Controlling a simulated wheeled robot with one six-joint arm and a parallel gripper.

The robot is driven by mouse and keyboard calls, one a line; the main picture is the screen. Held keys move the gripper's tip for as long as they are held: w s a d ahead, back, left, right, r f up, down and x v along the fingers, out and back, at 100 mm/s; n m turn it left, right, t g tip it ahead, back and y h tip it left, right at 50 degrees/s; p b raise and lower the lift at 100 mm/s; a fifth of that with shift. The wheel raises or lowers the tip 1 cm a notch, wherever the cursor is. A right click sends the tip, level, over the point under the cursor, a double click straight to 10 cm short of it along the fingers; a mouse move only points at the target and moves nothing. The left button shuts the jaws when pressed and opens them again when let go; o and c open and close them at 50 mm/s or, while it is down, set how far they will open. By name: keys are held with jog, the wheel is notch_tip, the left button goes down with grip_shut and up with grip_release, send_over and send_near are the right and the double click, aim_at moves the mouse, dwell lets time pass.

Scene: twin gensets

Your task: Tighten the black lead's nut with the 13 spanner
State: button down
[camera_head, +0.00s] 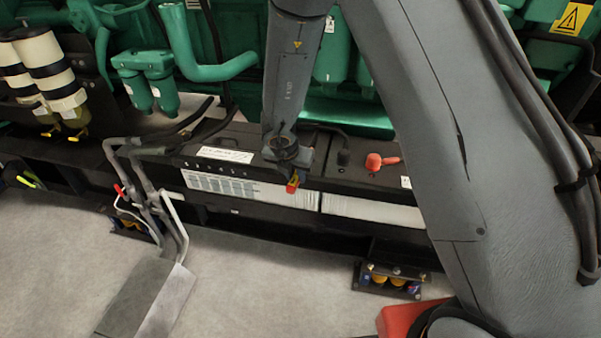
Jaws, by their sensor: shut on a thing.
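My gripper (289,164) hangs down in front of the dark battery tray in the middle of the view. It is shut on a small red-orange piece (292,184). This may be part of the 13 spanner, but it is too small to tell. Two black batteries lie in a row. Black leads (172,128) come down at the left battery's left end. The black lead's nut cannot be made out; my gripper and wrist hide part of the left battery top.
Green engine parts (215,70) stand behind the batteries. White-banded filters (45,60) stand at far left. A mount with yellow parts (390,279) sits low on the right.

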jog(key=shift+w+a+r+m, duration=0.1)
jog(key=shift+w+a+m, duration=0.15)
jog(key=shift+a+m, duration=0.1)
jog(key=shift+p, duration=0.35)
jog(key=shift+d+b, duration=0.2)
jog(key=shift+b, duration=0.35)
jog(key=shift+n, duration=0.65)
jog(key=shift+s+d+n+y+b, duration=0.3)
jog(key=shift+d+n+b, duration=0.3)
jog(key=shift+b, duration=0.45)
jog(key=shift+d+b, duration=0.3)
jog(key=shift+b, duration=0.05)
